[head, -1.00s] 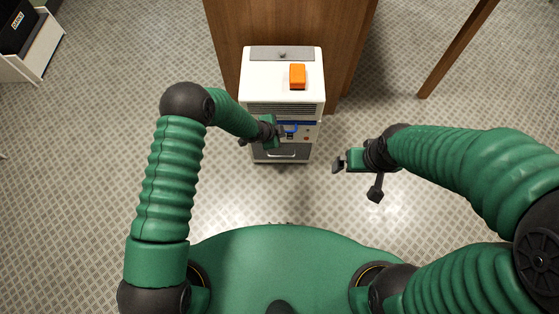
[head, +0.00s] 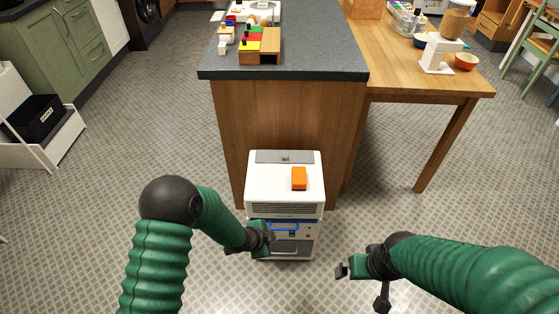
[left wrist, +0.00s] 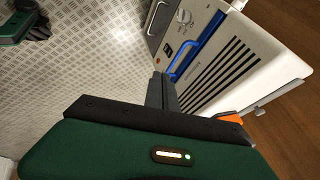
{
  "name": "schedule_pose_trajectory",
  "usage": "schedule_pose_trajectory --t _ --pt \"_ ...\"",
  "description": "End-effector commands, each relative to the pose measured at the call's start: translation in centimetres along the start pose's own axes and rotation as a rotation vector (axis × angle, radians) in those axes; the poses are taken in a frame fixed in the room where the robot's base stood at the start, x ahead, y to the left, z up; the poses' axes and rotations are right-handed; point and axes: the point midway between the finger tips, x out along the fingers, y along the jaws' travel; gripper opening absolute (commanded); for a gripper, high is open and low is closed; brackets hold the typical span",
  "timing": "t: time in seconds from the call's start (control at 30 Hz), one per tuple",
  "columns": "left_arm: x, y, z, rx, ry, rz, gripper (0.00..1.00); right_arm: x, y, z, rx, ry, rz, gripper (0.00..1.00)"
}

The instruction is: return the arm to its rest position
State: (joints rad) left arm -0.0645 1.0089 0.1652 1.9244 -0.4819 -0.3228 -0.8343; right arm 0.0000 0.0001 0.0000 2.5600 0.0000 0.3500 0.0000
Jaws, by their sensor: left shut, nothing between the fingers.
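My left arm (head: 163,255) bends at a dark elbow and reaches toward the white appliance (head: 262,190). My left gripper (head: 268,238) is shut and empty, just in front of the appliance's left side near its blue handle (head: 284,226). In the left wrist view its dark fingers (left wrist: 160,88) are together, with the blue handle (left wrist: 198,48) beyond them. I cannot tell whether they touch the appliance. My right gripper (head: 345,268) is to the right of the appliance, apart from it; its jaw opening is unclear. The rest position itself is not marked.
An orange block (head: 299,178) sits on the appliance. Behind is an island with a dark countertop (head: 310,50) carrying colored blocks. A wooden table (head: 420,75) stands at right, a white shelf unit (head: 40,150) at left. The patterned floor (head: 120,150) between is clear.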

Motion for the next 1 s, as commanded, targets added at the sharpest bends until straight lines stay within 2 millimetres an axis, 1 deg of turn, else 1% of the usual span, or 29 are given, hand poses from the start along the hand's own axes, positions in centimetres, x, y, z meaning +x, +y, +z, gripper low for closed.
schedule_pose_trajectory --t 0.07,0.17,0.2,0.27,0.3,0.4,0.5,0.57,0.6,0.67,0.7,0.73,0.87,0.97,1.0 --pt "-2.2 -1.1 0.6 -0.066 -0.039 -0.009 0.0 0.0 0.0 0.0 0.0 0.0 0.0 1.0" --pt "-7.8 -2.4 2.6 -0.27 -0.141 -0.027 0.0 0.0 0.0 0.0 0.0 0.0 0.0 1.0" --pt "-10.5 -2.5 3.6 -0.378 -0.189 -0.035 0.0 0.0 0.0 0.0 0.0 0.0 0.0 1.0" --pt "-14.4 -2.1 4.9 -0.542 -0.251 -0.051 0.0 0.0 0.0 0.0 0.0 0.0 0.0 1.0" --pt "-16.6 -1.6 5.6 -0.643 -0.284 -0.062 0.0 0.0 0.0 0.0 0.0 0.0 0.0 1.0" --pt "-21.4 0.1 6.8 -0.873 -0.348 -0.086 0.0 0.0 0.0 0.0 0.0 0.0 0.0 1.0" --pt "-25.2 2.2 7.6 -1.078 -0.391 -0.106 0.0 0.0 0.0 0.0 0.0 0.0 0.0 1.0" --pt "-27.1 3.6 7.8 -1.193 -0.409 -0.115 0.0 0.0 0.0 0.0 0.0 0.0 0.0 1.0" --pt "-28.3 4.7 7.9 -1.27 -0.42 -0.12 0.0 0.0 0.0 0.0 0.0 0.0 0.0 1.0" --pt "-29.9 6.3 7.9 -1.383 -0.432 -0.125 0.0 0.0 0.0 0.0 0.0 0.0 0.0 1.0" --pt "-31.9 5.7 7.1 -1.403 -0.437 -0.123 0.0 -2.1 0.0 -0.5 0.0 -0.002 0.0 1.0" --pt "-32.9 5.1 6.6 -1.398 -0.438 -0.122 0.0 -3.4 0.0 -0.7 0.0 -0.002 0.0 1.0" --pt "-36.1 3.5 5.1 -1.393 -0.439 -0.121 0.0 -7.3 0.0 -1.8 0.0 0.001 0.0 1.0" --pt "-39.0 2.1 3.7 -1.391 -0.438 -0.121 0.0 -10.7 0.0 -2.5 0.0 0.001 0.0 1.0" --pt "-40.3 1.5 3.1 -1.39 -0.438 -0.121 0.0 -12.2 0.0 -2.9 0.0 0.0 0.0 1.0"
